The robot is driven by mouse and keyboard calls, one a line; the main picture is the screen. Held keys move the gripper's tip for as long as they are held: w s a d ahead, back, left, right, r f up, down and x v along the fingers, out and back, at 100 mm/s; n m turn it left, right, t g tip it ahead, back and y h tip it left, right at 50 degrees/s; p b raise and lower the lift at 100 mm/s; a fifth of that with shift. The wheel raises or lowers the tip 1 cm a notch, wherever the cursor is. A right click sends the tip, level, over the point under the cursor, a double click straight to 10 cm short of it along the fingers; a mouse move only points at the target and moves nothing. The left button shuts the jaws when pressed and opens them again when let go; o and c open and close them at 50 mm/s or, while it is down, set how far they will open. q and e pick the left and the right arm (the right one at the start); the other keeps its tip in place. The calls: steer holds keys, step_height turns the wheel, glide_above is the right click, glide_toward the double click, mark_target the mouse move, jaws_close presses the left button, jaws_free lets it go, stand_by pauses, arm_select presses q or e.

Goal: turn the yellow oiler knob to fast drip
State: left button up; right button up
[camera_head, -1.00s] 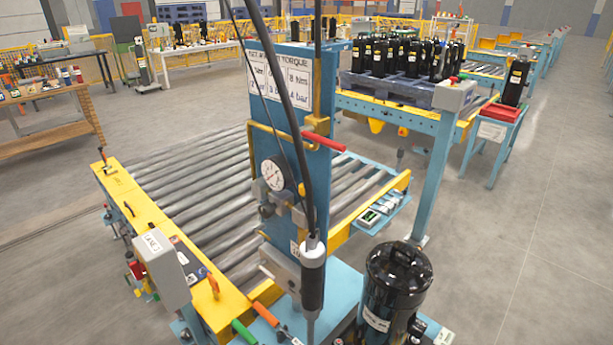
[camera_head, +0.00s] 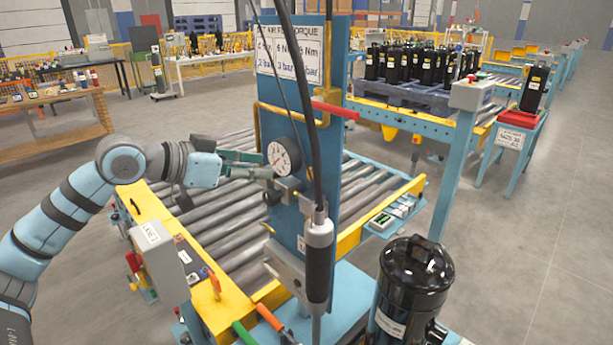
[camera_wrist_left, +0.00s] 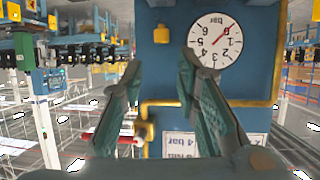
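The yellow knob (camera_wrist_left: 161,34) shows in the left wrist view on the blue post (camera_wrist_left: 178,75), beside the round white pressure gauge (camera_wrist_left: 215,40). That view is upside down. My left gripper (camera_wrist_left: 160,58) is open and empty. Its two green fingers are wide apart, and the knob shows just past the gap between their tips, not touched. In the head view my left gripper (camera_head: 266,165) is at the left edge of the post, close to the gauge (camera_head: 284,158). I cannot make out the knob there; the hose or gripper may hide it. My right gripper is not in view.
A black hose with a hanging screwdriver (camera_head: 319,262) crosses in front of the post. A yellow pipe (camera_head: 257,125) and a red handle (camera_head: 335,109) are above the gauge. A grey box (camera_head: 158,258) and roller conveyor (camera_head: 225,222) lie left. A black compressor (camera_head: 414,285) stands right.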

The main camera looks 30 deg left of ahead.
mark_target(308, 172)
arm_select(q)
steer(key=p+x, duration=0.2)
steer(key=x, duration=0.2)
steer(key=p+x, duration=0.1)
steer(key=x, duration=0.4)
steer(key=shift+w+d+r+p, duration=0.1)
steer(key=shift+w+d+p, duration=0.05)
steer(key=shift+d+p, duration=0.2)
steer(key=w, duration=0.1)
steer(key=w+f, duration=0.2)
steer(key=shift+w+d, duration=0.35)
steer(key=shift+d, duration=0.05)
steer(key=shift+f, duration=0.1)
steer(key=shift+s, duration=0.15)
steer(key=shift+c, duration=0.6)
jaws_close()
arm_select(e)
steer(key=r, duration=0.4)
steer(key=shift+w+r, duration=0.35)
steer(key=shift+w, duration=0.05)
